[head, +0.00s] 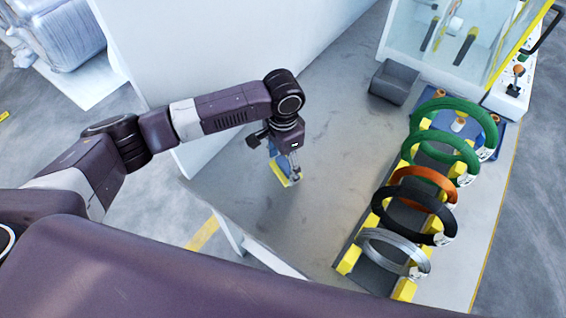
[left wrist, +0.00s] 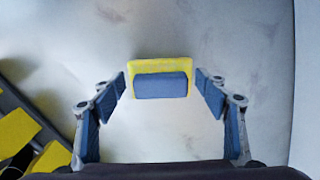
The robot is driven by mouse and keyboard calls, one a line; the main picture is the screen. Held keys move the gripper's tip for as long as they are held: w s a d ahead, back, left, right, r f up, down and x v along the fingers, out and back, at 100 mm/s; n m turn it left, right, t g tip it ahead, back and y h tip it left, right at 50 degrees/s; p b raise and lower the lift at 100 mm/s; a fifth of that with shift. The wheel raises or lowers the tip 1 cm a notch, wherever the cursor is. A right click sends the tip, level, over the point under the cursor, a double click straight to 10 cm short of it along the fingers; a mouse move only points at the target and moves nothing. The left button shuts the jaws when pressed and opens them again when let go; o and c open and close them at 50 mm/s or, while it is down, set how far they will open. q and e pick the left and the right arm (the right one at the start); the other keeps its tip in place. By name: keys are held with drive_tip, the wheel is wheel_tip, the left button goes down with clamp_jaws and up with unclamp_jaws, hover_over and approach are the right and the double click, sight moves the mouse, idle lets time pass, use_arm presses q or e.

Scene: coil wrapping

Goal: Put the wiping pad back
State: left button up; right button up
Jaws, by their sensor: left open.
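The wiping pad, yellow with a blue block on top, shows in the left wrist view (left wrist: 161,66) on the grey table, between and just beyond my fingertips. In the head view its yellow part (head: 281,174) shows below my left gripper (head: 285,168), partly hidden by the fingers. My left gripper also shows in the left wrist view (left wrist: 162,87), its blue-padded fingers spread wide with a gap on each side of the pad. It points down at the table. I cannot tell its exact height above the pad. My right gripper is not in view.
A rack (head: 348,259) with several coils, green, orange, black and silver, stands on the right of the table (head: 330,150). A grey box (head: 393,82) and a clear-walled machine (head: 450,40) are at the back. A white wall panel (head: 200,50) rises behind my left arm. Table around the pad is clear.

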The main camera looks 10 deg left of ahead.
sight(283, 166)
use_arm(q)
wheel_tip(283, 166, up, 12)
drive_tip(key=b, duration=0.1)
idle(0.8)
